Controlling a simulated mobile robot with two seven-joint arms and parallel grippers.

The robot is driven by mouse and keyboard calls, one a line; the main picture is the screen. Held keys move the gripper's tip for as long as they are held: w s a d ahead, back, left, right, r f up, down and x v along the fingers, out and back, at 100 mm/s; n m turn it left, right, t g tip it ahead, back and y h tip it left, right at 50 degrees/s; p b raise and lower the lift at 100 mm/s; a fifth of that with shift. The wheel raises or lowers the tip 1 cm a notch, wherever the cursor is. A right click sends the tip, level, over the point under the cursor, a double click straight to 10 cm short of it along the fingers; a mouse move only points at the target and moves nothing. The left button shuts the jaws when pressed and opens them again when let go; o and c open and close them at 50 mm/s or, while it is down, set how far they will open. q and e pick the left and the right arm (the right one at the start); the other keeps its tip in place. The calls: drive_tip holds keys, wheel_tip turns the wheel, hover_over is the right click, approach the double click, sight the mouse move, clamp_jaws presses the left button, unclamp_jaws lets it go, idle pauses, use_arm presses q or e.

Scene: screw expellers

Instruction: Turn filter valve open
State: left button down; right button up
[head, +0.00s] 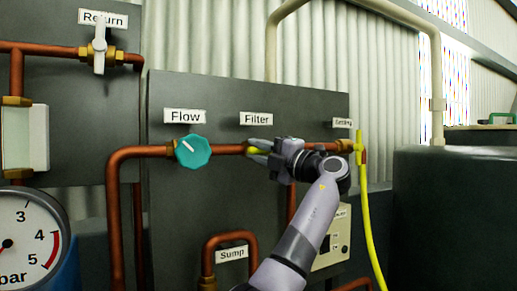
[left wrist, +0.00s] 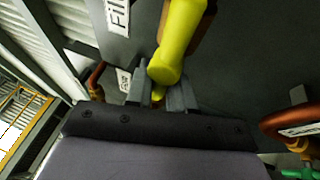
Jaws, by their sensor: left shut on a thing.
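The "Filter" label (head: 256,118) sits on the dark panel above a copper pipe. Below it, my left gripper (head: 266,152) is at the pipe, shut on the yellow filter valve handle (head: 252,151), of which only a small part shows in the head view. In the left wrist view the thick yellow handle (left wrist: 177,48) runs up from between the fingers of my left gripper (left wrist: 160,92). The valve body is mostly hidden behind the gripper, so its exact angle is unclear. My right gripper is not in view.
A teal "Flow" knob (head: 193,151) is on the same pipe, left of the gripper. A yellow hose or lever (head: 361,165) hangs at the pipe's right end. A white "Return" valve handle (head: 99,48), a pressure gauge (head: 30,240) and a "Sump" pipe loop (head: 230,239) are nearby.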

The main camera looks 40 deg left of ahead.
use_arm(q)
drive_tip(key=c, duration=1.1)
unclamp_jaws()
drive_tip(key=shift+v, duration=3.65)
